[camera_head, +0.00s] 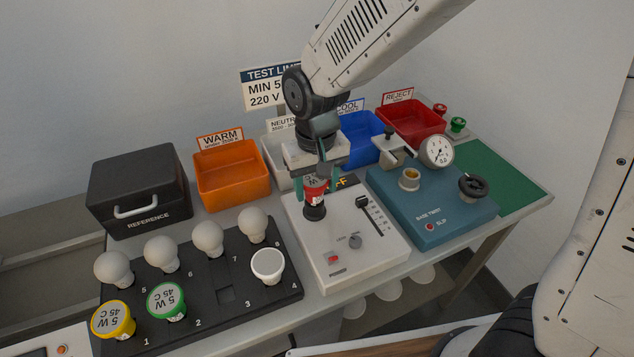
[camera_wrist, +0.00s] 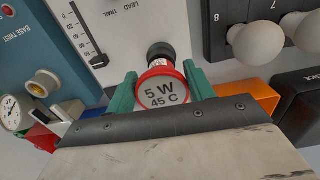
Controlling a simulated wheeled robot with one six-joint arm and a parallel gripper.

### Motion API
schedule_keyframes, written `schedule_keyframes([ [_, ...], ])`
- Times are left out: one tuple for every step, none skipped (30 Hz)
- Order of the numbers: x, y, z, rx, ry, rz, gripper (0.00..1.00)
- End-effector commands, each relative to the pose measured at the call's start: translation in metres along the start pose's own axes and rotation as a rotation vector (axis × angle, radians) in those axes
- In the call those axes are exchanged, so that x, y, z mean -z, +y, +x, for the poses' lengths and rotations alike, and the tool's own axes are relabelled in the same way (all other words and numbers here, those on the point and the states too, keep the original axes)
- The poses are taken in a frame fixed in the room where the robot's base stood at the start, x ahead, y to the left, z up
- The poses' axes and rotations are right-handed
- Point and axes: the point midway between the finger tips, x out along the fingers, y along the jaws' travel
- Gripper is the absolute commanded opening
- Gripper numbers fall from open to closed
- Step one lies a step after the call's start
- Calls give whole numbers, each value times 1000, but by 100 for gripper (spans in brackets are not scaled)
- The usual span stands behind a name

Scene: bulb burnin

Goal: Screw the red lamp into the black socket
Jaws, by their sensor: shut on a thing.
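The red lamp (camera_wrist: 160,92), marked "5 W 45 C", is between the green fingers of my gripper (camera_wrist: 165,88) in the wrist view. My gripper (camera_head: 315,182) is shut on it. In the head view the red lamp (camera_head: 315,187) stands about upright, directly over the black socket (camera_head: 314,212) on the white tester box (camera_head: 335,262). The black socket also shows just beyond the lamp in the wrist view (camera_wrist: 160,50). The lamp's base is hidden, so I cannot tell how far it sits in the socket.
A black numbered rack (camera_head: 205,300) with several lamps stands at the left. A blue base-twist device (camera_head: 440,213) with gauge stands to the right. Orange (camera_head: 232,188), blue (camera_head: 358,146) and red (camera_head: 411,125) bins and a black reference case (camera_head: 140,185) line the back.

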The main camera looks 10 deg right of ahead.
Motion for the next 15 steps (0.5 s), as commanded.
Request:
schedule_keyframes([
  [3,0,-1,0,6,71,30],
  [3,0,-1,0,7,116,30],
  [4,-1,-1,1,7,177,31],
  [4,-1,-1,1,7,224,31],
  [4,-1,-1,1,7,269,31],
  [5,-2,-1,1,8,330,31],
  [5,-2,-1,1,8,376,31],
  [6,-2,-1,2,8,421,31],
  [6,-3,-1,2,8,482,31],
  [6,-3,-1,2,8,528,31],
  [7,-3,-1,2,8,574,31],
  [7,-4,-1,3,9,634,30],
  [7,-4,-1,3,9,680,30],
  [8,-5,-1,3,9,726,30],
  [8,-5,-1,4,9,787,30],
])
